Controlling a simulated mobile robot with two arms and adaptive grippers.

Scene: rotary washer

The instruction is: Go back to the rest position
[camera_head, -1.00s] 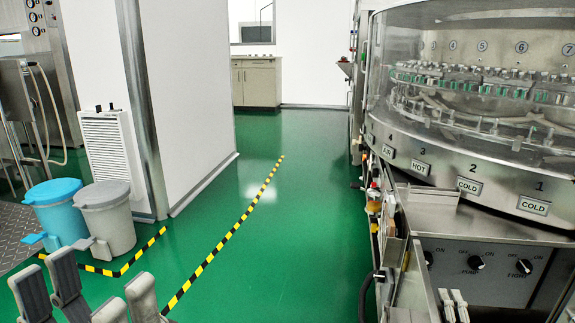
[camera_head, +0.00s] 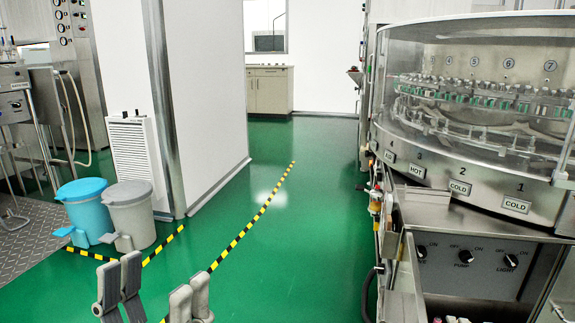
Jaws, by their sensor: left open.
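My left gripper (camera_head: 156,288) shows at the bottom left of the head view, over the green floor. Its grey fingers stand apart with an empty gap between them, so it is open and holds nothing. Its wrist and arm are cut off by the lower edge. The rotary washer (camera_head: 440,183) stands on the right, well apart from this gripper. It has a clear curved cover and a steel front with labels such as HOT and COLD. My right gripper is not seen.
A blue bin (camera_head: 85,213) and a grey bin (camera_head: 131,214) stand at the left by a white wall (camera_head: 205,90). Yellow-black tape (camera_head: 246,229) marks the green floor (camera_head: 290,260), which is clear in the middle. A cabinet (camera_head: 270,90) stands at the back.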

